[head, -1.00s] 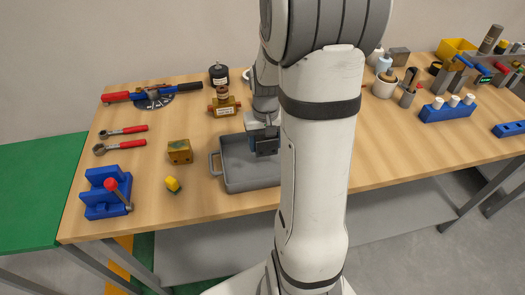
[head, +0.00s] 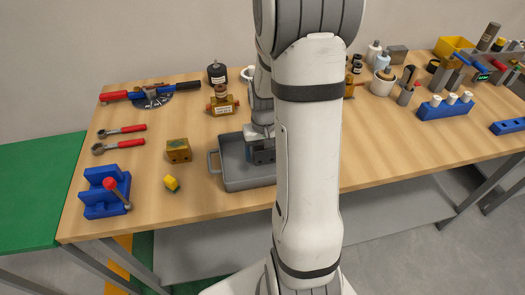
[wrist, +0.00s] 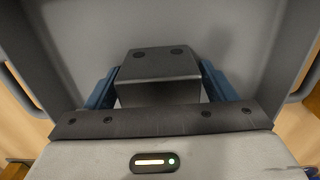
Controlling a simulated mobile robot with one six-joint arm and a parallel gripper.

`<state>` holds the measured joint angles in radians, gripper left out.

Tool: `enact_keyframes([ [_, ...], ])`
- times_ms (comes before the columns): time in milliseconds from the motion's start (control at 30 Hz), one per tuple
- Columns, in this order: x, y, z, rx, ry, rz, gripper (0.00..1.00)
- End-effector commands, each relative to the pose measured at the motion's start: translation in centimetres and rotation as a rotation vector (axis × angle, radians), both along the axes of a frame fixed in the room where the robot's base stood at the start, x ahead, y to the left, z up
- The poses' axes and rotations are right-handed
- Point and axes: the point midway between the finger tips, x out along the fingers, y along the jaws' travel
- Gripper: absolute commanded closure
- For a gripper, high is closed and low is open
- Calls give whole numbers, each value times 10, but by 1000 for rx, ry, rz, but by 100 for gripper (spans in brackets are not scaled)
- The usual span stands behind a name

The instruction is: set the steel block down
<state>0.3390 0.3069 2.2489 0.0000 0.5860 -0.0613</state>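The steel block (wrist: 160,66) is dark grey with two small round marks on one face. In the wrist view it sits between the two blue fingers of my gripper (wrist: 160,85), which lie against its sides. In the head view my gripper (head: 261,150) is low inside the grey tray (head: 232,181), and the block is mostly hidden by the gripper and my arm. The tray floor lies behind the block in the wrist view. I cannot tell whether the block touches the floor.
A brass block (head: 178,151), a yellow piece (head: 171,184) and a blue vise-like fixture (head: 105,192) stand left of the tray. A brass valve (head: 222,103) and a black-topped item (head: 217,73) stand behind it. Bare wood lies between the tray and the brass block.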

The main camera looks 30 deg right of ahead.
Motion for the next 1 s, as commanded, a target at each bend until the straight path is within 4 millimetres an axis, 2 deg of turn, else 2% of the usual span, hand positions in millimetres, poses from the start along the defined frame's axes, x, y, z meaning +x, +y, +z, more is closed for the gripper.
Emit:
enact_keyframes([
  [367,1,0,7,-1,-3,1,20],
  [467,2,0,22,-2,-6,1,20],
  [800,1,1,94,-2,-6,2,20],
  [1000,0,1,118,0,-1,2,20],
])
